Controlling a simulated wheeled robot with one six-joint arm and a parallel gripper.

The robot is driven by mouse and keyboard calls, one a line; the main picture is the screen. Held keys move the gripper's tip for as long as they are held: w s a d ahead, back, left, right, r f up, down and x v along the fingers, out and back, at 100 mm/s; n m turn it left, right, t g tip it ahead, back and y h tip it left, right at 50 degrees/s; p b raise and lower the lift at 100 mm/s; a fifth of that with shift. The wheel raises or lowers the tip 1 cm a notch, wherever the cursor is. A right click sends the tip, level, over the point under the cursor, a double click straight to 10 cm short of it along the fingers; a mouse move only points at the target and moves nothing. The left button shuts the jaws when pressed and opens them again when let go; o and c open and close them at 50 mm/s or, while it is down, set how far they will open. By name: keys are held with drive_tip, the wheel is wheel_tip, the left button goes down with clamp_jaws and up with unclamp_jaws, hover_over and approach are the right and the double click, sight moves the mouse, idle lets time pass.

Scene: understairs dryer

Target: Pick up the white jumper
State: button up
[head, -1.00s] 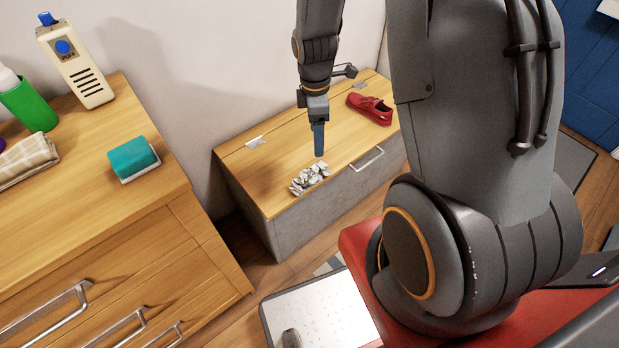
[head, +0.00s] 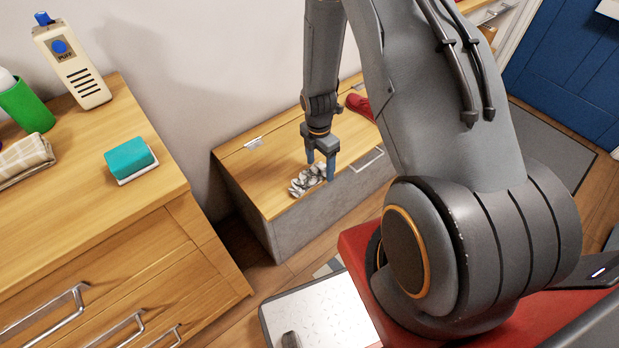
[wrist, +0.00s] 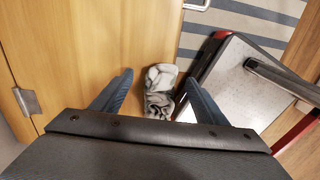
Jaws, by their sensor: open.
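The white jumper (head: 303,181) is a small crumpled whitish-grey bundle on the wooden lid of a low grey chest, near its front edge. My gripper (head: 320,174) is open, pointing down at the right end of the bundle in the head view. In the wrist view the jumper (wrist: 160,92) lies between and ahead of the two blue fingers (wrist: 157,92), closer to the right finger.
The chest lid (head: 258,165) is otherwise clear near the jumper. A red shoe (head: 360,104) lies farther back, partly hidden by my arm. A wooden drawer unit (head: 100,230) stands at left, bearing a teal sponge (head: 128,158) and bottles.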

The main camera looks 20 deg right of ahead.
drive_tip(key=shift+f, duration=1.15)
drive_tip(key=c, duration=1.2)
drive_tip(key=shift+c, duration=0.2)
drive_tip(key=shift+r, duration=0.1)
wheel_tip(320, 180, up, 10)
drive_tip(key=shift+f, duration=0.1)
